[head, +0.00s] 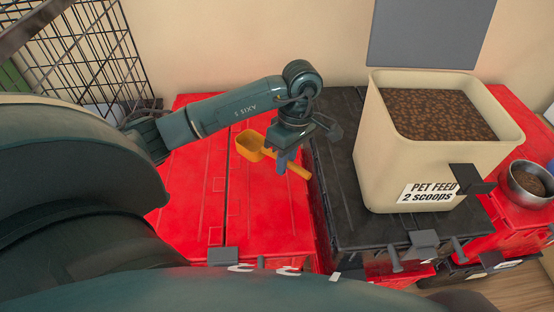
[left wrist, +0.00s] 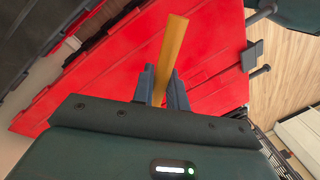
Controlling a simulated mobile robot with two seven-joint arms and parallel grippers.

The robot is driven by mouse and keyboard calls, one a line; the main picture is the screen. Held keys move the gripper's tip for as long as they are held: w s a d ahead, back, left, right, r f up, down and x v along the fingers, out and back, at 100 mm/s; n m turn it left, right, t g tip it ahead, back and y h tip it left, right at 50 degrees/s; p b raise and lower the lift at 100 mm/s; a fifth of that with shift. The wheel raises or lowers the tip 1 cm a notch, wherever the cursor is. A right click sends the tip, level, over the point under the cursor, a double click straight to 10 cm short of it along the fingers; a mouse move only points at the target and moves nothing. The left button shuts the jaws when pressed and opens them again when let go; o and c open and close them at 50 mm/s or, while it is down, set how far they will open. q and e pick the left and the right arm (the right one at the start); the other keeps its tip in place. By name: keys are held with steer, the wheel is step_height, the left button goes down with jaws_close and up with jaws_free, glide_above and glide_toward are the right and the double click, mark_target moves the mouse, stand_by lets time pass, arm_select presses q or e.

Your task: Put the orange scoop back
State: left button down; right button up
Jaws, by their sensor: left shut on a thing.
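The orange scoop (head: 251,146) is in my left gripper (head: 286,161), over the red tote on the left. In the head view its cup points left and its handle sticks out to the right of the fingers. The left wrist view shows the orange handle (left wrist: 173,55) between the two blue fingers of the left gripper (left wrist: 161,88). I cannot tell how far the scoop is above the lid. A cream bin (head: 368,160) full of brown feed stands on the black tote, labelled "PET FEED 2 scoops". My right gripper is not in view.
The red tote lid (head: 255,220) is otherwise bare. The black tote (head: 345,215) stands to its right. A metal bowl (head: 528,184) with feed sits on another red tote at far right. A wire cage (head: 90,50) stands at the back left. A grey panel (head: 425,35) is behind the bin.

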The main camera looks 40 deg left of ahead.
arm_select(q)
step_height(320, 180, down, 6)
steer(key=shift+r+b, duration=0.25)
steer(key=shift+b, duration=0.1)
steer(key=shift+f, duration=0.2)
steer(key=c, duration=1.4)
jaws_free()
steer(key=shift+r, duration=0.1)
